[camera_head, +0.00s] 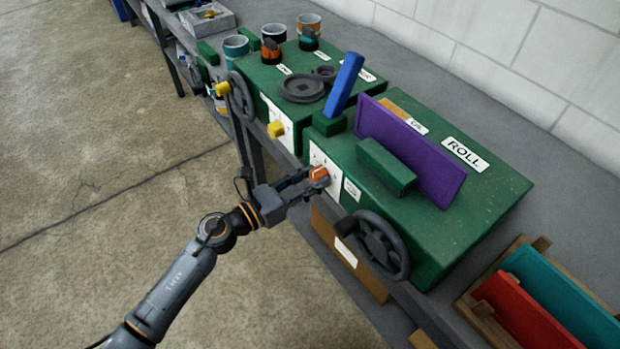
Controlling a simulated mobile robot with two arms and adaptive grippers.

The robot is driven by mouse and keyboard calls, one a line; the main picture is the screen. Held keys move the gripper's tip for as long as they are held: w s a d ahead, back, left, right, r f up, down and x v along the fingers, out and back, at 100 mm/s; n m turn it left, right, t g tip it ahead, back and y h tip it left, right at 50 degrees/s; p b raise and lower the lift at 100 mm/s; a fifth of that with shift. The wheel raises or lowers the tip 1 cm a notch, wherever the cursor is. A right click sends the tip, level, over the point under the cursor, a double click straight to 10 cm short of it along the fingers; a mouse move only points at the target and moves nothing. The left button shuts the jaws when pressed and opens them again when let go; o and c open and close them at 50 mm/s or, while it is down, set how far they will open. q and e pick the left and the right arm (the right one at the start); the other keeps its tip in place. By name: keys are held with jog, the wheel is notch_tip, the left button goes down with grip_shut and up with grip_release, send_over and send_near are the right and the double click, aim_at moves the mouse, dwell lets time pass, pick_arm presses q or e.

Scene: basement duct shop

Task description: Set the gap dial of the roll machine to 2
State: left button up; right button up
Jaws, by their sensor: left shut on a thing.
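The roll machine (480,208) is a green box with a "ROLL" label, standing on the grey bench. Its front face has a white dial plate (332,190) with small marks too small to read. An orange dial knob (319,174) sits on that plate. My left gripper (314,181) reaches in from the lower left and is shut on the orange knob. The fingers hide part of the knob and plate, so I cannot tell which number it points to. My right gripper is not in view.
A dark handwheel (381,246) sticks out right of the dial. A purple panel (412,150) and blue lever (344,84) rise above the machine. A second green machine with a yellow knob (276,129) stands to the left. A wooden rack with red (520,315) and teal panels is at lower right.

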pick_arm(q)
jog(key=n+p, duration=0.3)
jog(key=n, duration=0.2)
jog(key=shift+r+n, duration=0.15)
jog(key=shift+n, duration=0.25)
jog(key=n+p, duration=0.1)
jog(key=n, duration=0.2)
jog(key=shift+n+p, duration=0.6)
jog(key=shift+n, duration=0.7)
jog(key=o, duration=1.2)
